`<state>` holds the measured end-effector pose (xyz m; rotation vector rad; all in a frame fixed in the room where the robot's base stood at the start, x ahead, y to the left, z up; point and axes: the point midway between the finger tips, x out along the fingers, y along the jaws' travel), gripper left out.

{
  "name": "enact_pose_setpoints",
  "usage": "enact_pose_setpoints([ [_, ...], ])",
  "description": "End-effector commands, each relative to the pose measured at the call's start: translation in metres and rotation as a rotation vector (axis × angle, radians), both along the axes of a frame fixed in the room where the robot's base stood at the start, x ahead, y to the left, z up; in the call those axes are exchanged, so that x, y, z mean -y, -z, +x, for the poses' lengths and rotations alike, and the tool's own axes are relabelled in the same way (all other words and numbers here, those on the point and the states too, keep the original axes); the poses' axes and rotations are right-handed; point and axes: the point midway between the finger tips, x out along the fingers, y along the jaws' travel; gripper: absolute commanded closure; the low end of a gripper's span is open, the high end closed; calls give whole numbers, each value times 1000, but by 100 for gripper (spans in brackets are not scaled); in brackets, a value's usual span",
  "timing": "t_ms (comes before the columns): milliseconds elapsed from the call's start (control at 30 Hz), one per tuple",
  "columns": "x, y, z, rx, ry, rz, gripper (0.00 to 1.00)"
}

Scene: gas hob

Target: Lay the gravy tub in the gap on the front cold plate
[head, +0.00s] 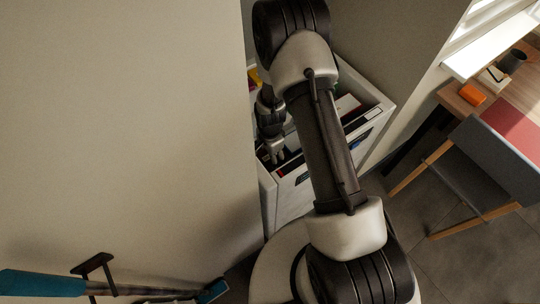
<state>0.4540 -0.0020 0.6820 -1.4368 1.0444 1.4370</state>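My gripper (276,156) is at the left side of a white open-topped chest (290,194), partly hidden by my own arm. It points down at the chest's near left part. Its fingers are small and dark here, and I cannot tell whether they are open or shut or hold anything. I cannot pick out the gravy tub. The front cold plate and its gap cannot be made out either; my arm covers much of the chest's inside.
A plain wall (120,120) stands close on the chest's left. At right are a grey chair (492,165) and a wooden desk with an orange block (472,94) and a dark cup (513,61). A blue-handled tool (40,284) is at lower left. Tiled floor shows at lower right.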

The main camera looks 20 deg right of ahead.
Motion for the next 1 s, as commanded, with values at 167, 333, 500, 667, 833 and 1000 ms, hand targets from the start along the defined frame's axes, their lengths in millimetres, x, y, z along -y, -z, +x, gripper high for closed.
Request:
enact_pose_setpoints([
  [167,0,0,0,1,0,0,22],
  [333,0,0,0,1,0,0,11],
  [500,0,0,0,1,0,0,11],
  [667,0,-1,0,0,0,0,11],
  [833,0,-16,1,4,0,0,11],
  [1000,0,-51,2,5,0,0,11],
])
